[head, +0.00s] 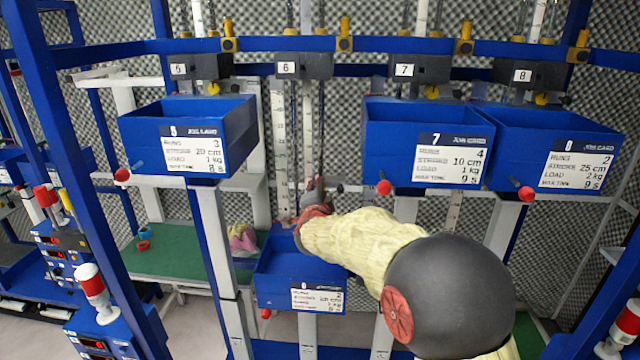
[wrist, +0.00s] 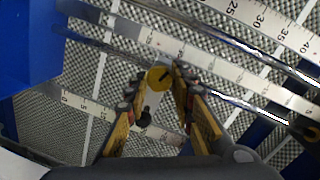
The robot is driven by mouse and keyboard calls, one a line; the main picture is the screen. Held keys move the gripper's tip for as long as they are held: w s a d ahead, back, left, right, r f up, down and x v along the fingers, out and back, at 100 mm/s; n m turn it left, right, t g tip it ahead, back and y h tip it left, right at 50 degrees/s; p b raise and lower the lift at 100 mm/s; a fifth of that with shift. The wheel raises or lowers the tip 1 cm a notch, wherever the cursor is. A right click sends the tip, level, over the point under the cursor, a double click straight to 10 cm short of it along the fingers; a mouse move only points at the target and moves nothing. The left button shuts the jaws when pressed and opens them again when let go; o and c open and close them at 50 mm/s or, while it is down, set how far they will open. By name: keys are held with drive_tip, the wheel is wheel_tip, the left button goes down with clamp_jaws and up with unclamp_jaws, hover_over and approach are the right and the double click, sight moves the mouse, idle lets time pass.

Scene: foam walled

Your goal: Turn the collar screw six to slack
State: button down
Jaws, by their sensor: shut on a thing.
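The yellow round screw head (wrist: 159,76), with a dark slot across it, sits between my fingertips in the wrist view. My gripper (wrist: 160,82) is shut on it, one finger on each side. In the head view my gripper (head: 314,192) is at the column under the number 6 block (head: 302,67), above the lowered blue bin six (head: 269,283). The screw is hidden there behind my gripper. Bin six hangs lower than its neighbours. A small black knob (wrist: 146,115) shows between my fingers, below the screw.
Blue bin five (head: 155,133) hangs to the left, bins seven (head: 400,150) and eight (head: 520,150) to the right. Red knobs (head: 384,187) stick out from these. Ruled white scales (wrist: 250,82) and shiny rods run close around my fingers. A blue post (head: 90,160) stands at left.

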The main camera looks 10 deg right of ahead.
drive_tip(key=n+h+p, duration=0.1)
drive_tip(key=n+p, duration=0.2)
drive_tip(key=n, duration=0.3)
drive_tip(key=n+h+p, duration=0.1)
drive_tip(key=n+p, duration=0.3)
drive_tip(key=n, duration=0.3)
drive_tip(key=n+h+p, duration=0.1)
drive_tip(key=n+p, duration=0.3)
drive_tip(key=n, duration=0.3)
drive_tip(key=shift+a+f, duration=0.2)
idle(0.4)
drive_tip(key=c, duration=1.5)
unclamp_jaws()
